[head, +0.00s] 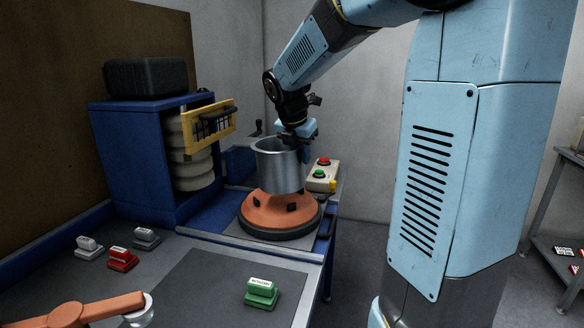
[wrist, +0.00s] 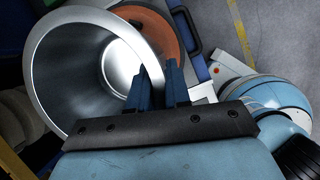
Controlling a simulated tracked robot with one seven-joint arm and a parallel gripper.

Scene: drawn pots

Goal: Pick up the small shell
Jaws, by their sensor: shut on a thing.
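The shell (head: 277,168) is an open-topped, silvery metal cylinder, upright over the round orange fixture (head: 262,216) in the head view. Whether its bottom touches the fixture or hangs just above it, I cannot tell. My gripper (head: 303,142) is at the right side of its rim, coming from above. In the wrist view the shell (wrist: 62,85) opens toward the camera, with a bright inside. The fingers of my gripper (wrist: 157,82) are shut on the shell's wall, one on each side of the rim.
A blue cabinet (head: 139,170) with a yellow-framed door (head: 208,126) stands left of the shell. A control box with red and green buttons (head: 322,176) stands close at right. Several stamps, one green (head: 262,292), and an orange arm-like tool (head: 85,312) lie on the front bench.

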